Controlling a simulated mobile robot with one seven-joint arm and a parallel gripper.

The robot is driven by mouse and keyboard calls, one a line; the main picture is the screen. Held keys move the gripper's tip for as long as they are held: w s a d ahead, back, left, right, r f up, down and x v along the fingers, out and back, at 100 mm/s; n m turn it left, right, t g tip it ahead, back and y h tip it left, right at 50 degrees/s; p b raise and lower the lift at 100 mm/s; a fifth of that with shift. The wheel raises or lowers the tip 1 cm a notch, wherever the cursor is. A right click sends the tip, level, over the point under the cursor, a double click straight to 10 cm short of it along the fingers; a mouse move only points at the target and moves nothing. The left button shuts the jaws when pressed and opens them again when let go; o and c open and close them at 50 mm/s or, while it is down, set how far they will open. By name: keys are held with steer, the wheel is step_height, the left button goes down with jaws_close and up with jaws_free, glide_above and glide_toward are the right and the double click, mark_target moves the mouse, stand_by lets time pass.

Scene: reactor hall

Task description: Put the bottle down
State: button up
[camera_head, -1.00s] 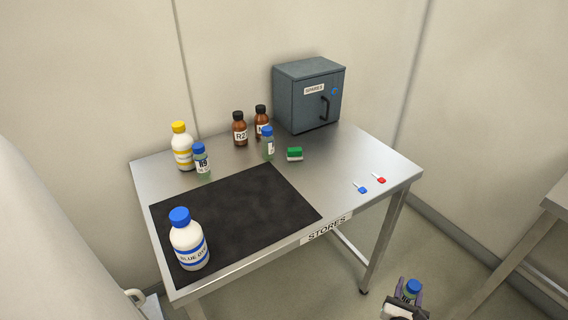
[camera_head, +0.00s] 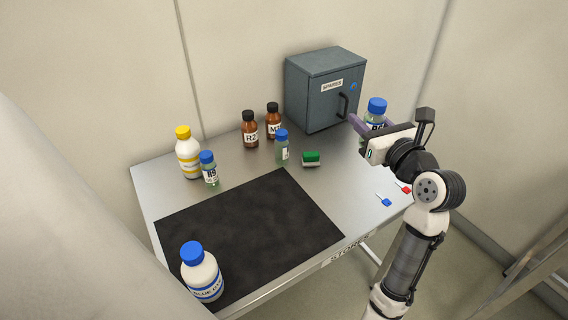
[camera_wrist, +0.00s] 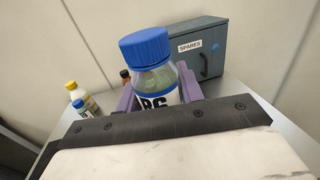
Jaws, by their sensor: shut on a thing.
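My gripper (camera_head: 366,127) is shut on a clear bottle with a blue cap and a label that seems to start with R (camera_head: 376,108). The bottle looks upright and is at the right side of the table, beside the grey cabinet. In the wrist view the held bottle (camera_wrist: 148,62) stands between my purple fingers, its label partly hidden by the gripper. Whether its base touches the steel table (camera_head: 235,168) cannot be told.
A grey SPARES cabinet (camera_head: 318,92) stands at the back. The black mat (camera_head: 255,235) is mostly bare. Blue (camera_head: 385,201) and red (camera_head: 405,188) tags lie at right.

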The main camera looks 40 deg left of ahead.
steer(key=shift+s+a+r, duration=0.15)
steer(key=shift+a+r, duration=0.15)
steer(key=shift+r, duration=0.15)
step_height(320, 180, down, 20)
steer(key=shift+r+b, duration=0.15)
steer(key=shift+b, duration=0.65)
steer(key=o, duration=1)
steer(key=shift+d, duration=0.15)
steer(key=b+v, duration=0.1)
steer(key=v, duration=0.9)
steer(key=shift+s+d, duration=0.25)
steer(key=shift+d, duration=0.05)
steer(key=shift+s+d, duration=0.35)
steer(key=shift+d, duration=0.05)
